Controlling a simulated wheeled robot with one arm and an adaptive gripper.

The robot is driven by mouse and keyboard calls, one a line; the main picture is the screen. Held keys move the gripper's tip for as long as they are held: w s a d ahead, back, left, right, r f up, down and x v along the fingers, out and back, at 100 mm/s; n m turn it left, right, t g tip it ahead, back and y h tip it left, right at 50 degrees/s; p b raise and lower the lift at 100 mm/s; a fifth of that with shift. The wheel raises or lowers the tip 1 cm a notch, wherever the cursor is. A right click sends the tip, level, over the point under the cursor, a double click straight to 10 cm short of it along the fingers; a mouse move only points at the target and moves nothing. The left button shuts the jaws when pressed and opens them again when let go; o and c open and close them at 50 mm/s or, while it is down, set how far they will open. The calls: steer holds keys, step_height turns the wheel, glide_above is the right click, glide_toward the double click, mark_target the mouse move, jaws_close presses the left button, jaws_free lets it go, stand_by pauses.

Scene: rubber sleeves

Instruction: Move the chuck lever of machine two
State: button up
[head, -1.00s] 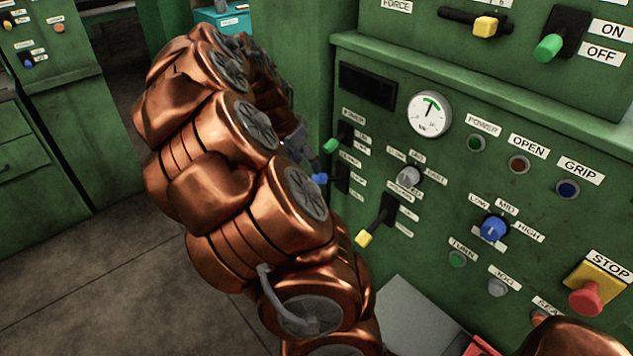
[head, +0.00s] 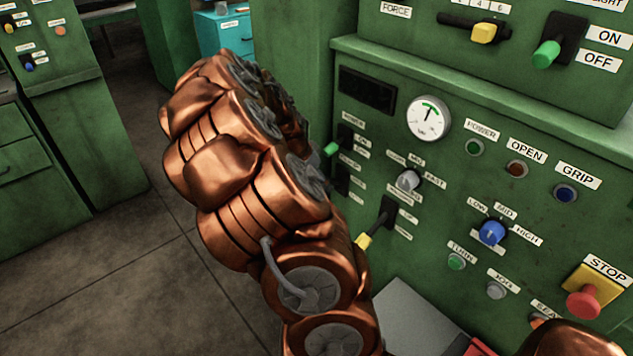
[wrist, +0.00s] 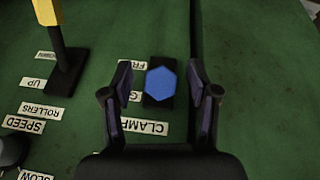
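A lever with a blue hexagonal knob (wrist: 160,83) stands on a dark plate on the green panel (wrist: 250,70), above a label reading CLAMP. I cannot tell from the labels whether it is the chuck lever. In the wrist view, my gripper (wrist: 160,77) is open, with one finger on each side of the knob and a gap on both sides. In the head view my copper arm hides the gripper and the blue knob; part of its dark plate (head: 342,180) shows.
A yellow-tipped lever (head: 364,241), a green-tipped lever (head: 331,149) and a grey knob (head: 408,181) sit close by on the panel. A gauge (head: 428,119) and a red stop button (head: 583,305) are farther right. Open floor (head: 120,270) lies left of my arm.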

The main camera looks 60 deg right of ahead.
jaws_close()
stand_by(0.3)
steer(key=shift+f, duration=0.15)
